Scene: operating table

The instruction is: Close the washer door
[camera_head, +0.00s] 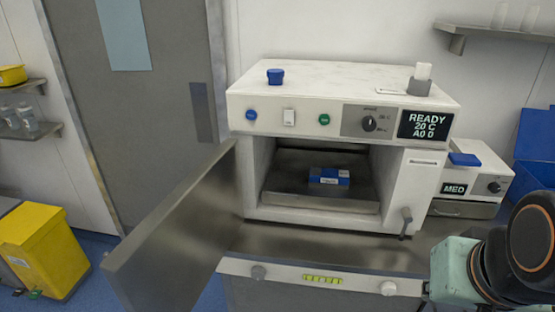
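The washer (400,165) is a white box-shaped machine on a metal counter, with knobs, buttons and a display reading "READY 20 C A0 0". Its grey metal door (178,235) hangs open at the left, swung out toward me. Inside the chamber, a small blue and white box (329,176) lies on a dark tray (285,190). A small handle or latch (405,222) sits at the lower right of the washer's front. Part of my arm shows at the lower right corner, but my gripper is outside the view.
A smaller white device marked "MED" (480,178) stands right of the washer. A blue cap (275,76) and a small grey holder (419,86) stand on the washer's top. A yellow bin (45,245) is on the floor at left. A grey room door (140,110) is behind.

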